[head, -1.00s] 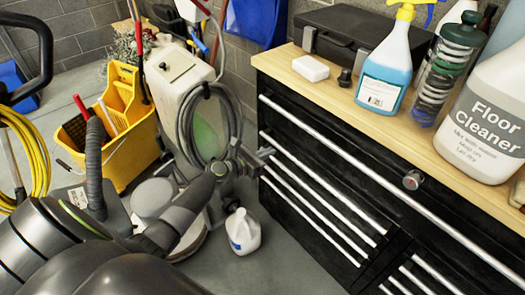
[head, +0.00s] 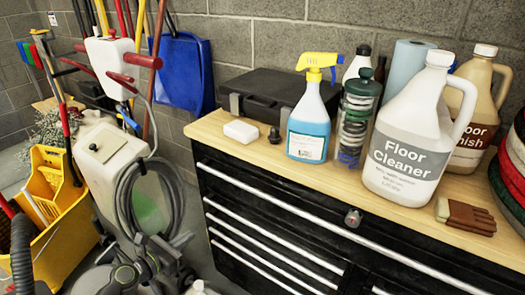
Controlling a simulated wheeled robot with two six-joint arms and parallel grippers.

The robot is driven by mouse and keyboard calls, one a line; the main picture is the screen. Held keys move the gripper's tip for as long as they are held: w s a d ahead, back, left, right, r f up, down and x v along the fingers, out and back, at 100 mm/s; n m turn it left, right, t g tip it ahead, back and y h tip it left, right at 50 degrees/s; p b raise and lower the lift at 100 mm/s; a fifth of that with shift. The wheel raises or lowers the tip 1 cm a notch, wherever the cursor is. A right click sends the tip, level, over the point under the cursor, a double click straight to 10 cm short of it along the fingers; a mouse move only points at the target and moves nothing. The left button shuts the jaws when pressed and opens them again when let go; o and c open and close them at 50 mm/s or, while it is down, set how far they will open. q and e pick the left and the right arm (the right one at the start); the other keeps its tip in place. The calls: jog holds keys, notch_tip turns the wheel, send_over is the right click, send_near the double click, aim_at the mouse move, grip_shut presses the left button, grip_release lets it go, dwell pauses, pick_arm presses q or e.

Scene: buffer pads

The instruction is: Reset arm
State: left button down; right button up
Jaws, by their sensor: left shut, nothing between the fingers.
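My left arm comes up from the bottom left. Its gripper (head: 180,243) is low in the head view, in front of the hose on the white floor machine and left of the black drawer cabinet (head: 262,232). The gripper is shut and empty, apart from the worktop. My right gripper is out of view.
On the wooden worktop (head: 225,148) stand a white block (head: 241,132), a blue spray bottle (head: 309,125), a clear canister of discs (head: 354,125), a Floor Cleaner jug (head: 405,150) and brown gloves (head: 466,217). A yellow mop bucket (head: 68,240) is at left.

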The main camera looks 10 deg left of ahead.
pick_arm(q)
jog(key=s+a+f+m+g+y+p, duration=0.25)
jog(key=s+f+m, duration=0.5)
jog(key=f, duration=0.45)
jog(key=s+a+f+m+g+y+p, duration=0.1)
jog(key=s+f+m+g+y, duration=0.25)
jog(key=s+f+m, duration=0.6)
jog(key=s+d+f+m+g+p, duration=0.1)
jog(key=s+f+m, duration=0.3)
jog(key=s, duration=0.5)
jog(key=s+d+f+m+g+p, duration=0.1)
jog(key=s+d+f+m+g, duration=0.3)
jog(key=s, duration=0.5)
jog(key=s+d+f+m+g+p, duration=0.1)
jog(key=s+d+f+m+g, duration=0.1)
jog(key=s+f+m, duration=0.4)
jog(key=s, duration=0.3)
jog(key=shift+d+f+m+g, duration=0.15)
jog(key=shift+m+g, duration=0.15)
